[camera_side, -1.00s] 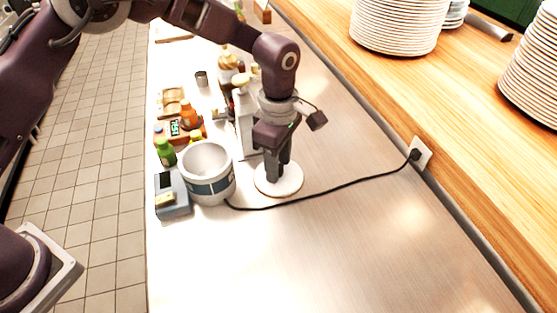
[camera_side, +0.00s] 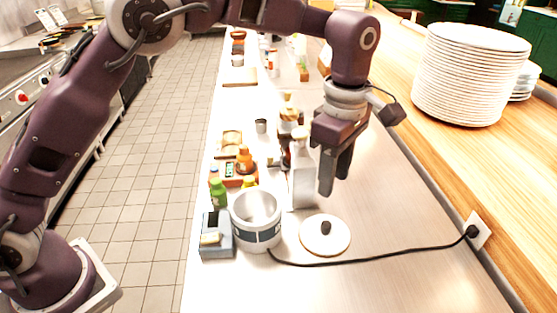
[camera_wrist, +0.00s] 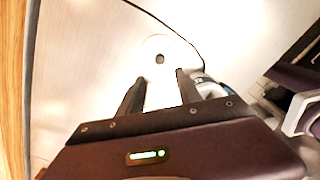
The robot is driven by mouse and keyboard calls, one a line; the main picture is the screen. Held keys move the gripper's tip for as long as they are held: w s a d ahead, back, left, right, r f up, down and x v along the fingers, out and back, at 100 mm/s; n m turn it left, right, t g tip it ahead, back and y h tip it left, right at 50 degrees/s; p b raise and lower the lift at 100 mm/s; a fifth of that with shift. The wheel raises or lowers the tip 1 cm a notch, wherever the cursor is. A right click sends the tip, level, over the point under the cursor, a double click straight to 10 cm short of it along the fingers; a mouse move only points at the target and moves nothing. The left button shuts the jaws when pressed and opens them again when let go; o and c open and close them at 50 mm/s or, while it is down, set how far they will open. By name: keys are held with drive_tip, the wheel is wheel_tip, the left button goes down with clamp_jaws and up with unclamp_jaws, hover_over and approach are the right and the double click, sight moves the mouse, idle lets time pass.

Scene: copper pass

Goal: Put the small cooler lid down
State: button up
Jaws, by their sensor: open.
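The cooler lid (camera_side: 312,240) is a round cream disc with a dark knob, lying flat on the steel counter just right of the white cooler pot (camera_side: 256,238). The pot has a dark band and is open at the top. My gripper (camera_side: 335,178) is open and empty, above the lid and apart from it. In the wrist view the lid (camera_wrist: 178,50) lies beyond the fingertips of my gripper (camera_wrist: 159,76), with its knob in line with the gap between them.
A grey box (camera_side: 217,246) stands left of the pot. A white bottle (camera_side: 302,180), a green bottle (camera_side: 217,193) and other bottles stand behind. A black cord runs in front of the lid to a wall socket (camera_side: 478,230). The counter's right side is clear.

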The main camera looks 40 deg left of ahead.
drive_tip(key=s+a+r+m+t+h, duration=0.1)
drive_tip(key=s+a+r+m+t, duration=0.1)
drive_tip(key=s+a+r+m, duration=0.7)
drive_tip(key=s+a+m+t, duration=0.1)
drive_tip(key=s+a+m, duration=0.3)
drive_tip(key=s, duration=0.5)
drive_tip(key=s+a+m+t+y, duration=0.1)
drive_tip(key=s+a+m+t, duration=0.1)
drive_tip(key=s+a+m, duration=0.3)
drive_tip(key=s+a, duration=0.1)
drive_tip(key=s, duration=0.3)
drive_tip(key=shift+s+a+f+t, duration=0.3)
drive_tip(key=shift+s+a, duration=0.1)
